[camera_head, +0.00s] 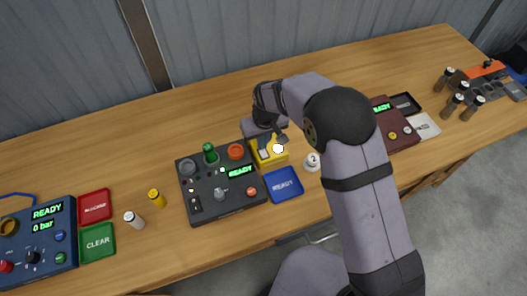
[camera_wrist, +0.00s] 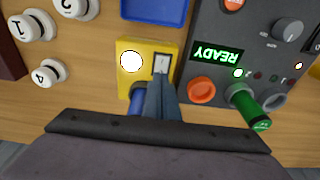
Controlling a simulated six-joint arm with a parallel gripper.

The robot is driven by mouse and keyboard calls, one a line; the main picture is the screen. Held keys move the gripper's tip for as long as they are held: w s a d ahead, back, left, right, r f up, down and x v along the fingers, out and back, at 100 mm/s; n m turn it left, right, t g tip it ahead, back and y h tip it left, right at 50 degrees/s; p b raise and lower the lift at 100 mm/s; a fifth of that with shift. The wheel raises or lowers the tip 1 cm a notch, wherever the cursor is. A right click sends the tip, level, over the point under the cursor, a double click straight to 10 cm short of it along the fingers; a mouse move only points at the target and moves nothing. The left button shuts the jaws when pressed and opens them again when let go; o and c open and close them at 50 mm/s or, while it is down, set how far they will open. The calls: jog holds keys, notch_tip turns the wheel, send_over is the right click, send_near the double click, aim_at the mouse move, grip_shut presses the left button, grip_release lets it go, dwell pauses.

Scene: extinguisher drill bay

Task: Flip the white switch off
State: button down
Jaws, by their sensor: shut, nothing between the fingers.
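A yellow box (camera_head: 282,156) sits on the bench right of the dark grey panel, partly hidden by my gripper in the head view. It also shows in the wrist view (camera_wrist: 126,80), with a glowing round white lamp (camera_wrist: 131,61) beside a small white switch (camera_wrist: 162,63). My gripper (camera_wrist: 160,80) is shut and empty, its fingertips at the switch's lower edge in the wrist view. I cannot tell whether they touch it or which way the switch is tipped. A blue part (camera_wrist: 137,101) shows beside the fingers, partly hidden by them.
The dark grey panel (camera_head: 208,205), with knobs and a lit READY display, stands close to the box. A maroon panel (camera_head: 397,132) is at the right. The bench behind is clear.

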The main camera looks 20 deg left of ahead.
jog(key=shift+f+b, duration=0.5)
jog(key=shift+f, duration=0.25)
dwell(0.7)
jog(key=shift+r, duration=0.1)
notch_tip(320, 180, up, 7)
jog(key=p, duration=0.5)
dwell(0.4)
dwell(0.3)
jog(key=s+d+f+g+h, duration=0.3)
jog(key=s+d, duration=1.1)
jog(key=d, duration=0.2)
jog(key=s+d+r+m+g, duration=0.1)
jog(key=s+d+r+m, duration=0.15)
jog(key=d, duration=0.35)
jog(key=s+d+r+m, duration=0.2)
jog(key=s+d+r, duration=0.15)
jog(key=d, duration=0.35)
jog(key=w+d+r+m+t+y, duration=0.1)
jog(key=w+d+r+m+t, duration=0.1)
jog(key=w+d+r+m, duration=0.2)
jog(key=d+r, duration=0.2)
jog(key=d, duration=0.2)
jog(key=shift+w+t+y, duration=0.4)
